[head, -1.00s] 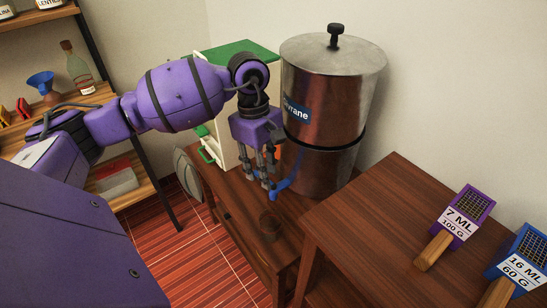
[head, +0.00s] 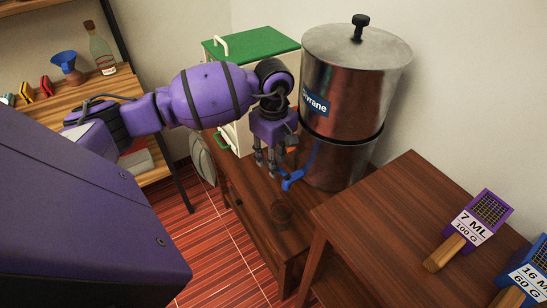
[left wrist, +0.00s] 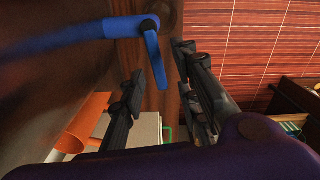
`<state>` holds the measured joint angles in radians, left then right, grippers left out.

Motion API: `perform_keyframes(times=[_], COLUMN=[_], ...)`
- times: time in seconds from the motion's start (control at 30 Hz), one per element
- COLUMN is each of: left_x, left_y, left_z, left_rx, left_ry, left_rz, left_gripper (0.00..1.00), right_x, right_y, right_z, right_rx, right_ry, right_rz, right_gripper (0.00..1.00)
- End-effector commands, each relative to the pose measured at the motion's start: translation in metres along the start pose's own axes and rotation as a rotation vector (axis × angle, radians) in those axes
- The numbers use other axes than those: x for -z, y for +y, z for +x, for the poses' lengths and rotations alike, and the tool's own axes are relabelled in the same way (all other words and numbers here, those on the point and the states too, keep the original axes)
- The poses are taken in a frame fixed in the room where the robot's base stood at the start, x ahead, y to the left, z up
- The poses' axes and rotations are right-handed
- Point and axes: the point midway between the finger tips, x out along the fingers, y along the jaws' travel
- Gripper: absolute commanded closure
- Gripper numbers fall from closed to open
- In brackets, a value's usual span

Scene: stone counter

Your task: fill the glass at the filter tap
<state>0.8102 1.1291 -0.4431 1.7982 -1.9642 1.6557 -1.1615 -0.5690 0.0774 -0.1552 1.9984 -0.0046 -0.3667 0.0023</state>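The metal water filter (head: 350,95) stands on a low wooden bench, with a blue tap (head: 292,181) low on its front. A faint, see-through round shape, apparently the glass (head: 281,211), stands on the bench in front of the tap. My left gripper (head: 265,170) points down just left of the tap, above the bench. In the left wrist view its fingers (left wrist: 160,65) are apart with nothing held between them, and the blue tap (left wrist: 150,45) shows beyond and between the fingertips. My right gripper is not in view.
A cabinet with a green top (head: 250,43) stands behind my left arm. A shelf (head: 75,95) is at left. An orange cylinder (left wrist: 82,122) is near the left finger.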

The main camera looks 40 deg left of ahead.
Motion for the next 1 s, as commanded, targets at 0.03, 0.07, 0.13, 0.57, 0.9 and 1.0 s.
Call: perform_keyframes(times=[0.03, 0.07, 0.13, 0.57, 0.9, 1.0], left_x=[0.0, 0.0, 0.0, 0.0, 0.0, -0.001], left_y=[0.0, 0.0, 0.0, 0.0, -0.007, -0.01], left_z=[0.0, 0.0, 0.0, -0.001, -0.001, 0.0], left_rx=[0.0, 0.0, 0.0, -0.001, 0.0, 0.0], left_ry=[0.0, 0.0, 0.0, 0.0, 0.001, 0.0], left_rz=[0.0, 0.0, 0.0, 0.0, -0.133, -0.188], left_gripper=[0.7, 0.7, 0.73, 1.0, 1.0, 1.0], right_x=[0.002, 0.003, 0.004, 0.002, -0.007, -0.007], right_y=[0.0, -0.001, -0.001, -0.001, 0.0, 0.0], right_z=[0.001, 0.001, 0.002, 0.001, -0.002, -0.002], right_rx=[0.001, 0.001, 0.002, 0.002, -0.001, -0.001], right_ry=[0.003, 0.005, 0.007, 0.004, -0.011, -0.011], right_rz=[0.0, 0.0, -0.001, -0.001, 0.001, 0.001], right_gripper=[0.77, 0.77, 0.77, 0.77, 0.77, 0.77])
